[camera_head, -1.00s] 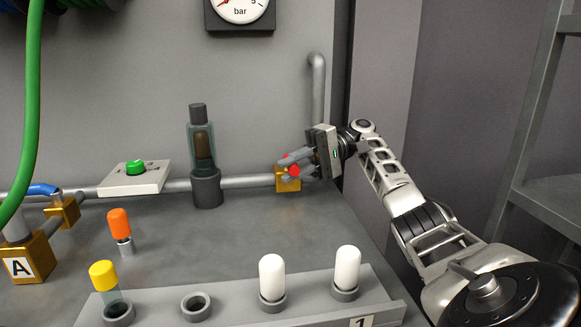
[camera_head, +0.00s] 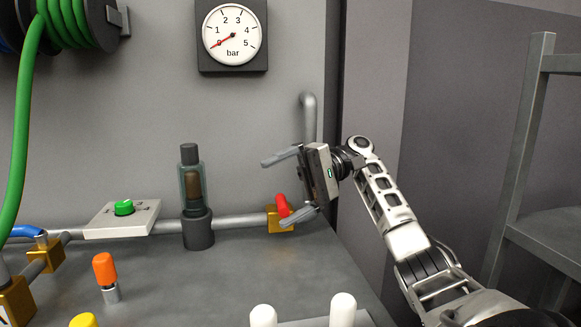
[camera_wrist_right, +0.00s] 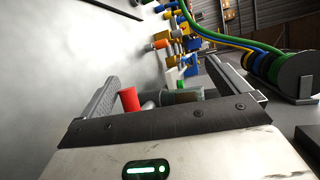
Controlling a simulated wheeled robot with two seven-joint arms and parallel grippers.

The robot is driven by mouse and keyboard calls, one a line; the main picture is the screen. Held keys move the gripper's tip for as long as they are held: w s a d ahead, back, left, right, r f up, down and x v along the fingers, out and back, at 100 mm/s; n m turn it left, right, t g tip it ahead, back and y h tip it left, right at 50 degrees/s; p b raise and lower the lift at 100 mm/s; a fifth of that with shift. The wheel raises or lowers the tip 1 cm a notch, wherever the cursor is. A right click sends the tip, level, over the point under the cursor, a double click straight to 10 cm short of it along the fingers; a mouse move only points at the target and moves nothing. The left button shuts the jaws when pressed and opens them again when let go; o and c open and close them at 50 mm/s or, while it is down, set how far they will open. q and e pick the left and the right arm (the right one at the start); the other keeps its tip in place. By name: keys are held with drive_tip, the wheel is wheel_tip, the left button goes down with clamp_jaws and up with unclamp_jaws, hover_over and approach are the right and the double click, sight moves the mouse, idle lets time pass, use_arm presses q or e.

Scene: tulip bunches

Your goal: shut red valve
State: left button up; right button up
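The red valve has a brass body (camera_head: 274,222) on the grey pipe at the back wall, with a red handle (camera_head: 283,205) that stands up, slightly tilted. My right gripper (camera_head: 284,187) is at the valve with its fingers spread wide. Its lower finger is close beside the handle, and its upper finger is well above it. In the right wrist view the red handle (camera_wrist_right: 130,100) shows in the gap, nearer the left finger. I cannot tell whether finger and handle touch. My left gripper is out of view.
A clear-and-dark cylinder (camera_head: 192,190) stands on the pipe left of the valve. A green knob (camera_head: 124,207) on a plate and an orange-capped piece (camera_head: 105,272) are further left. A pressure gauge (camera_head: 232,34) hangs above. A metal rack (camera_head: 530,160) stands at right.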

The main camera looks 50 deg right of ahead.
drive_tip(key=shift+n+y, duration=0.3)
drive_tip(key=shift+n, duration=0.1)
drive_tip(key=s+a+r, duration=0.1)
drive_tip(key=s+r, duration=0.1)
drive_tip(key=r, duration=0.1)
drive_tip(key=s+a+r, duration=0.1)
drive_tip(key=r, duration=0.1)
drive_tip(key=shift+a+r, duration=0.2)
drive_tip(key=shift+a, duration=0.15)
drive_tip(key=c, duration=0.7)
drive_tip(key=s+a+r, duration=0.1)
drive_tip(key=a, duration=0.1)
drive_tip(key=s+a+r, duration=0.1)
drive_tip(key=s, duration=0.1)
drive_tip(key=s+a+r+b, duration=0.1)
drive_tip(key=s+a, duration=0.1)
drive_tip(key=shift+s+a, duration=0.2)
drive_tip(key=shift+a, duration=0.15)
drive_tip(key=shift+c, duration=1)
